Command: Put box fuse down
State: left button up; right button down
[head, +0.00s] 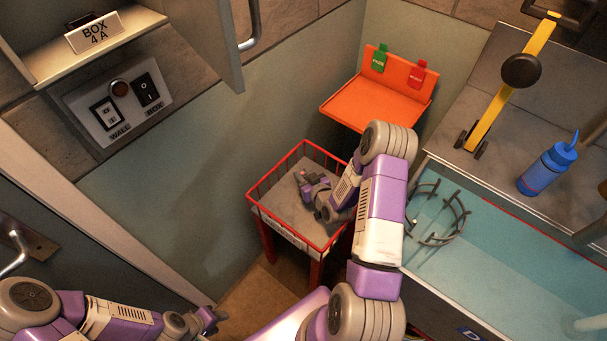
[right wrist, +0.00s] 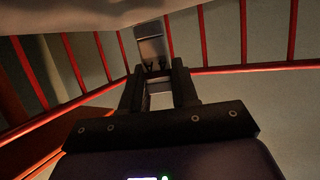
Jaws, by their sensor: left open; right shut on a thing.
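My right gripper (head: 303,181) is low inside the red-railed stand (head: 262,196), above or at its grey top; the exact height is hard to tell. In the right wrist view my right gripper (right wrist: 158,80) is shut on a small grey metallic piece, the box fuse (right wrist: 151,42), which sticks out past the fingertips. Red rails surround it there. In the head view the fuse is too small to make out clearly. My left gripper (head: 216,318) is open and empty at the bottom left, away from the stand.
An orange shelf (head: 372,103) with green and red tags is behind the stand. A teal basin (head: 490,225) and blue bottle (head: 547,168) are right.

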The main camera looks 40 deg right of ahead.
jog(key=c, duration=0.8)
grip_release()
jog(key=shift+c, duration=0.2)
jog(key=shift+r, duration=0.25)
jog(key=d+p+v, duration=0.1)
jog(key=p+v, duration=0.1)
jog(key=v, duration=0.5)
jog(key=shift+s+a+r, duration=0.25)
jog(key=shift+a+r, duration=0.15)
jog(key=shift+a, duration=0.1)
